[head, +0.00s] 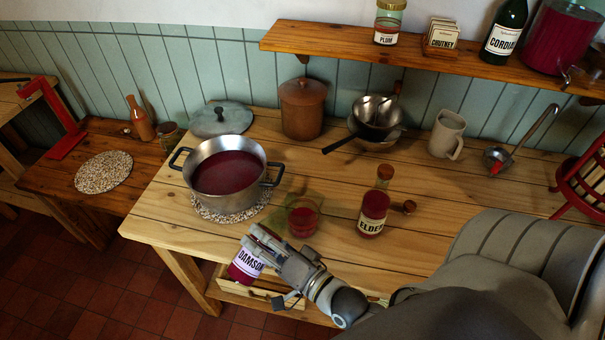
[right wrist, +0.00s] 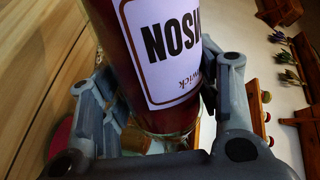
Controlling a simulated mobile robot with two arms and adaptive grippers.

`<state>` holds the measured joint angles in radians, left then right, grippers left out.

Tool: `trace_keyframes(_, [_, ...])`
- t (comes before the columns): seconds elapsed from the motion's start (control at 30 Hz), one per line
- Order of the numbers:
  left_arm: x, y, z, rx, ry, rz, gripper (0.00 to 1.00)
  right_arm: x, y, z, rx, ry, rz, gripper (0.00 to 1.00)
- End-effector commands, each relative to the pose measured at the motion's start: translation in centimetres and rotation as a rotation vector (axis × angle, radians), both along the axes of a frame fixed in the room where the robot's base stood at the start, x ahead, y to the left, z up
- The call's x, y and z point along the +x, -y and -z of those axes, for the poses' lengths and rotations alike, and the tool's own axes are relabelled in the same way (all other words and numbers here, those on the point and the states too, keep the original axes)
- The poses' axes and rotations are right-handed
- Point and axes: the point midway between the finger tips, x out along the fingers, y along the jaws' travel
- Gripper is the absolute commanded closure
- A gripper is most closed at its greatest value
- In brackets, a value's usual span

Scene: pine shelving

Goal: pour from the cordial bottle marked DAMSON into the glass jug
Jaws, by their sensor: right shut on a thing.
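The DAMSON bottle (head: 243,270) is dark red with a white label, at the table's front edge in the head view. My right gripper (head: 262,243) is shut around it and hides its upper part. In the right wrist view the bottle (right wrist: 115,40) stands between the fingers of the gripper (right wrist: 160,105), its label partly cut off. I cannot tell how far the bottle is tilted. A clear glass vessel (head: 303,216), which looks like the glass jug, holds red liquid on the table just beyond the gripper. My left gripper is not in view.
A steel pot (head: 228,205) of red liquid stands on a speckled mat behind the gripper. A canister (head: 303,108), pan (head: 374,118) and mug (head: 447,135) stand behind.

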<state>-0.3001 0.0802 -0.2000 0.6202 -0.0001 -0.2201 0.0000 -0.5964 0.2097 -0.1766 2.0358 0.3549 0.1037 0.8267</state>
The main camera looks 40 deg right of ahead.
Motion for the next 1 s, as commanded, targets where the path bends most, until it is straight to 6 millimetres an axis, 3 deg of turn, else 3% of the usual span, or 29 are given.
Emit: trace_keyframes(1.0, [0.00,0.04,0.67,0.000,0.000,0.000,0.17,-0.02,-0.26,-0.41,0.101,-0.018,0.002,0.93])
